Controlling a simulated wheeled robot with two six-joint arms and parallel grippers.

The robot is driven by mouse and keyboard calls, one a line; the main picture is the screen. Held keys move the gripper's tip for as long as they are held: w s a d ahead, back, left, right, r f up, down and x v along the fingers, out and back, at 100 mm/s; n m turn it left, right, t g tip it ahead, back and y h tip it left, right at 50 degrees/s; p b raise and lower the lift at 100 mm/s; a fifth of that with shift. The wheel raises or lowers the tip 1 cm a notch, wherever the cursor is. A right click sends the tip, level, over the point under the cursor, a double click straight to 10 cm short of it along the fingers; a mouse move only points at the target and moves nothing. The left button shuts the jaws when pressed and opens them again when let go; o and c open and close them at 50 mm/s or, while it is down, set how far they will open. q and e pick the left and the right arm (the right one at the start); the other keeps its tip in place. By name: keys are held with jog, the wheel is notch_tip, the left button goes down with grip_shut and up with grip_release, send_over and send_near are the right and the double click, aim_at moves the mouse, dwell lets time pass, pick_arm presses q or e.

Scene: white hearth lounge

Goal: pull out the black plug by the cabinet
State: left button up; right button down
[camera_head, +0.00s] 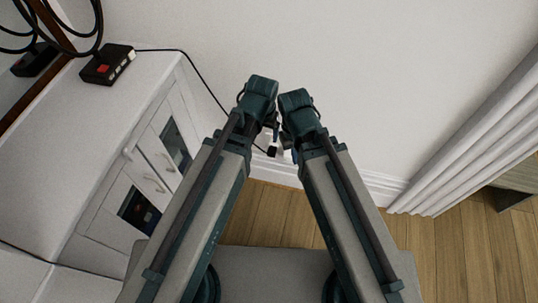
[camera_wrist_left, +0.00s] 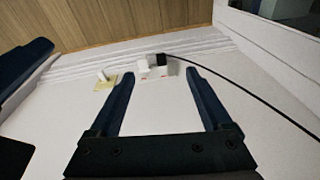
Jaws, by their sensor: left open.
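The black plug (camera_head: 271,151) sits low by the wall, right of the cabinet, at the end of a thin black cable. In the left wrist view the plug (camera_wrist_left: 162,58) is in a white socket block (camera_wrist_left: 145,68) on the wall. My left gripper (camera_wrist_left: 160,73) is open, its two dark fingers pointing toward the socket, with the plug beyond and between the fingertips. No contact shows. In the head view my left gripper (camera_head: 270,124) is mostly hidden by its wrist. My right gripper (camera_head: 284,138) is close beside it; its fingers are too hidden to read.
The white cabinet (camera_head: 95,150) stands at left, with a black box (camera_head: 107,65) with a red switch on top. The cable (camera_wrist_left: 245,88) runs along the wall. A yellowish plate (camera_wrist_left: 105,80) with a white piece is left of the socket. A white curtain (camera_head: 470,140) hangs at right.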

aim_at(272, 150)
pick_arm(q)
jog(key=w+f+t+b, duration=0.1)
jog(key=w+f+b, duration=0.2)
jog(key=f+b, duration=0.3)
jog(key=w+d+f+b, duration=0.1)
jog(key=w+f+b, duration=0.2)
jog(key=f+b, duration=0.3)
jog(key=w+f+t+h+b, duration=0.1)
jog(key=w+f+b, duration=0.2)
jog(key=f+b, duration=0.3)
jog(key=shift+w+d+f+n+t, duration=0.15)
jog(key=shift+w+f+n+t, duration=0.2)
jog(key=shift+f, duration=0.35)
jog(key=shift+s, duration=0.1)
jog(key=b+x, duration=1.3)
jog(key=x, duration=0.1)
jog(key=shift+s, duration=0.1)
jog(key=shift+r, duration=0.1)
grip_shut()
